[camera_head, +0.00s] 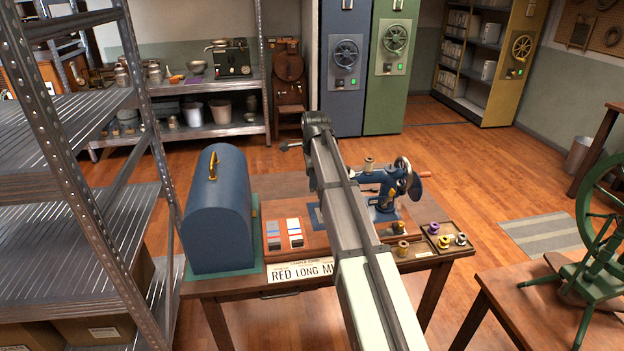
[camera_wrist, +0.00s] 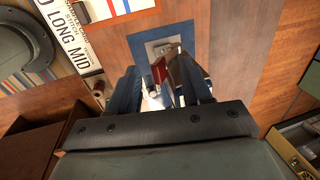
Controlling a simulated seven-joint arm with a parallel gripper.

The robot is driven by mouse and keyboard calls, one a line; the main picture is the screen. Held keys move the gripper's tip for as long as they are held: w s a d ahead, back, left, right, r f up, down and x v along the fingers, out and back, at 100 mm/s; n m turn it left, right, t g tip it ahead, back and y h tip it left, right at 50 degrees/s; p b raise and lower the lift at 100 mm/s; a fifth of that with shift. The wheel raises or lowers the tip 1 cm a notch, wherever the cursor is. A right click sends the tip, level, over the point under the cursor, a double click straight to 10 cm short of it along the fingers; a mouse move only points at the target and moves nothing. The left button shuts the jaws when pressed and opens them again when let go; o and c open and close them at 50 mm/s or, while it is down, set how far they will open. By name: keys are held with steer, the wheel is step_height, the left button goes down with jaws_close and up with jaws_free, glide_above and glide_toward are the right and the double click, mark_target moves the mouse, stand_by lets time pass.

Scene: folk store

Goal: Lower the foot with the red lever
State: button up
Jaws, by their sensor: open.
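The blue sewing machine (camera_head: 386,184) stands on the wooden table, partly hidden behind my arm in the head view. In the wrist view, the red lever (camera_wrist: 158,72) shows between the fingers of my gripper (camera_wrist: 161,92), nearer the left finger. The gripper is open, and I cannot tell whether either finger touches the lever. Metal parts beside the lever (camera_wrist: 179,72) may belong to the foot, but its height is unclear. Below them lies a pale plate in a blue frame (camera_wrist: 163,42). My arm hides the lever and foot in the head view.
A blue domed cover (camera_head: 217,215) stands at the table's left. A spool tray (camera_head: 446,239) is at the right. A metal shelf (camera_head: 90,105) rises at far left.

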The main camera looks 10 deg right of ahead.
step_height(320, 180, up, 6)
steer(key=s, duration=0.1)
steer(key=shift+s+r, duration=0.15)
stand_by(0.6)
stand_by(0.5)
steer(key=s+d+f+n+g, duration=0.1)
steer(key=s+f+n+g, duration=0.35)
steer(key=s+f, duration=1.85)
steer(key=s+d+f+n+g, duration=0.1)
steer(key=s+f+n+g, duration=0.4)
steer(key=s+f, duration=1.85)
steer(key=s+a+f+n, duration=0.1)
steer(key=s+f+n, duration=0.7)
steer(key=s+f, duration=0.5)
steer(key=shift+s+a+f, duration=0.2)
steer(key=shift+s+a, duration=0.1)
steer(key=shift+s, duration=0.15)
